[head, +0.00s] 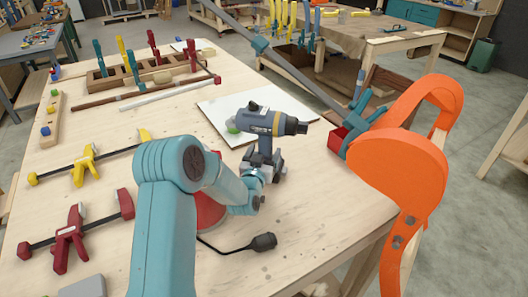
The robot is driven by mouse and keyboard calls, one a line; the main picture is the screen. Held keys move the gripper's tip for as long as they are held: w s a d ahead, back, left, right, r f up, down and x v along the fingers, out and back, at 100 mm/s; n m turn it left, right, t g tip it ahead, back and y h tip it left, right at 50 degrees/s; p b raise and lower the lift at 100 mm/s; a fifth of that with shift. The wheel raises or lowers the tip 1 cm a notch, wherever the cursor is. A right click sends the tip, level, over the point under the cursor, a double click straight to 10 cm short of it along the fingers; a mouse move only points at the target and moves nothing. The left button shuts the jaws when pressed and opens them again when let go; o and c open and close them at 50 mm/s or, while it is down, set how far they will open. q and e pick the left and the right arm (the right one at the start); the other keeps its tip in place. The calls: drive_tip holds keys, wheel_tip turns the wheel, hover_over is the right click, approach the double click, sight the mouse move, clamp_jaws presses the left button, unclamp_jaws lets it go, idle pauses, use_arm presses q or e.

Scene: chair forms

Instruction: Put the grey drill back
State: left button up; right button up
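The grey drill (259,121) has a yellow band and a dark chuck pointing right. It is upright, and from this view it covers part of a white board on the workbench. My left gripper (264,158) is at the lower part of its handle, with fingers on both sides, and looks shut on it. The lower end of the drill is hidden by the gripper and my teal wrist. Whether the drill is clear of the bench is hard to tell. My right gripper is not in view.
The white board (294,108) lies on the workbench (320,215). A red thing (208,212) is partly behind my arm, near a black plug (263,242). Yellow clamps (84,166) and a dark red clamp (70,239) lie left. An orange curved form (400,165) stands right.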

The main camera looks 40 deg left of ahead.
use_arm(q)
drive_tip(key=shift+f, duration=0.2)
drive_tip(key=shift+r+p, duration=0.55)
drive_tip(key=shift+p, duration=0.35)
drive_tip(key=b+v, duration=0.3)
drive_tip(key=v, duration=0.8)
drive_tip(key=shift+s+r, duration=0.25)
drive_tip(key=shift+s, duration=0.05)
drive_tip(key=shift+d, duration=0.1)
